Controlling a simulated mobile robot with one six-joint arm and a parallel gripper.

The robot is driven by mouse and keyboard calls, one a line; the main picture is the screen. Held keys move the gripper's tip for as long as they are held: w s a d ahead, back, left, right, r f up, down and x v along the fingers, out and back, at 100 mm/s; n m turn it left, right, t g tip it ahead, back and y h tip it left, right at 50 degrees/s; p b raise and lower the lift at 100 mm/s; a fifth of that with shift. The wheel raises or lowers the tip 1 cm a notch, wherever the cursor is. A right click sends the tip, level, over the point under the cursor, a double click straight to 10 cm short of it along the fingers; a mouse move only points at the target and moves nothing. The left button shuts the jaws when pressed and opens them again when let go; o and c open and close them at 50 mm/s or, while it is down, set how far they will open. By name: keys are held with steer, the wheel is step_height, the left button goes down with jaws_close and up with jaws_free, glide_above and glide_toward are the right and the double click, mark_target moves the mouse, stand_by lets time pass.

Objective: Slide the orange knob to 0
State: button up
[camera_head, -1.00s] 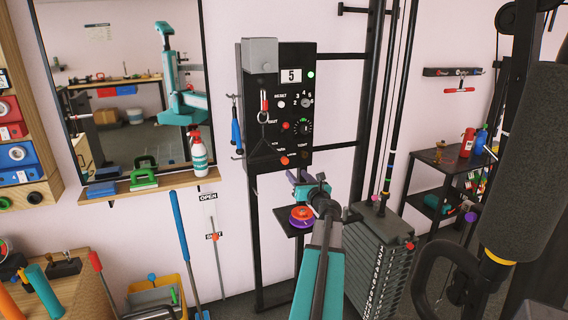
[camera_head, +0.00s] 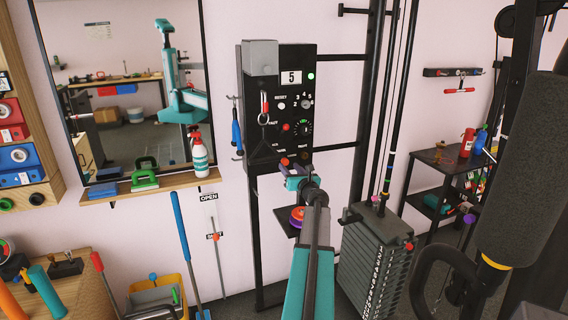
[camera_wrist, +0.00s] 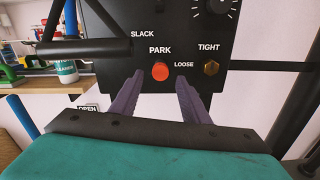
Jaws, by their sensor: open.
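An orange-red knob (camera_head: 284,161) sits low on the black control panel (camera_head: 322,110). In the wrist view, the knob (camera_wrist: 160,72) is just under the word PARK, with SLACK to its upper left and LOOSE to its right. I cannot make out a 0 mark beside it. My gripper (camera_head: 296,172) is just below the panel's lower edge in the head view. In the wrist view, my gripper (camera_wrist: 158,98) is open, its purple fingers pointing at the panel. The knob appears between and beyond the fingertips; contact is not visible.
A brass-coloured knob (camera_wrist: 211,68) is right of the orange one, under TIGHT. A black bar (camera_wrist: 85,48) crosses left of it. A small shelf (camera_head: 283,228) with colored discs (camera_head: 297,217) is below my gripper. A weight stack (camera_head: 375,262) stands to the right.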

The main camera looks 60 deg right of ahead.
mark_target(286, 163)
steer(key=shift+p+x, duration=0.6)
steer(key=shift+x, duration=2.35)
jaws_close()
